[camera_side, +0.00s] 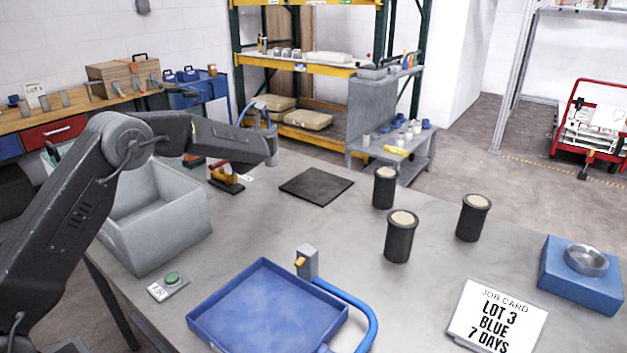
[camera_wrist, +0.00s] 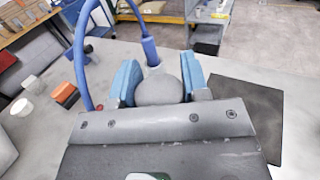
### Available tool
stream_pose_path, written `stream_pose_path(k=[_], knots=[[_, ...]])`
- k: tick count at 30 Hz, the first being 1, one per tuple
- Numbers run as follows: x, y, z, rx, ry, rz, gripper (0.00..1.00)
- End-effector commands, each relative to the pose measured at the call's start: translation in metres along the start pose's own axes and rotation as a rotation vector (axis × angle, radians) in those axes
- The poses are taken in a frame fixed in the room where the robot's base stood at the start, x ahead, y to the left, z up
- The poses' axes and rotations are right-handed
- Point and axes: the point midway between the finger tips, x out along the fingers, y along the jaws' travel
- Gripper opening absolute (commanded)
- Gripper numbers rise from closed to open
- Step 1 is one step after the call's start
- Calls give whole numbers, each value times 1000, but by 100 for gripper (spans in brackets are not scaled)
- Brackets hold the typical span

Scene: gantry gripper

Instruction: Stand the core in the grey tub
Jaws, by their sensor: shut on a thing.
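My gripper (camera_side: 268,150) is raised over the back of the table, left of the dark mat. In the wrist view, its blue jaw pads (camera_wrist: 160,82) are shut on a grey rounded piece (camera_wrist: 158,90). A blue hose fitting shows just beyond that piece; I cannot tell if they are joined, or if the piece is the core. The grey tub (camera_side: 165,225) stands at the left of the table, partly hidden by my arm. Three dark cylinders with pale tops stand upright on the table: one at the back (camera_side: 384,190), one in front (camera_side: 399,240) and one at right (camera_side: 472,220).
A dark mat (camera_side: 316,186) lies mid-table. In front are a blue tray (camera_side: 270,305), a green button (camera_side: 172,278) and a fitting (camera_side: 308,263) with a blue hose. A job card (camera_side: 497,318) and blue block (camera_side: 582,275) stand at right. A small red-and-yellow item (camera_side: 226,178) sits near the tub.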

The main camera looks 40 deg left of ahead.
Motion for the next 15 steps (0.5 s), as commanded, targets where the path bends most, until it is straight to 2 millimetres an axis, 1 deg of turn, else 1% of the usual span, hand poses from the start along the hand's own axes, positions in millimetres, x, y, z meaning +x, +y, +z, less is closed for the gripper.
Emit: stream_pose_path(k=[9, 12, 15], knots=[[9, -68, -40, -2, 0, -5, 11], [12, -87, -52, -2, -1, -4, 11], [14, -100, -60, -2, -2, -2, 11]])
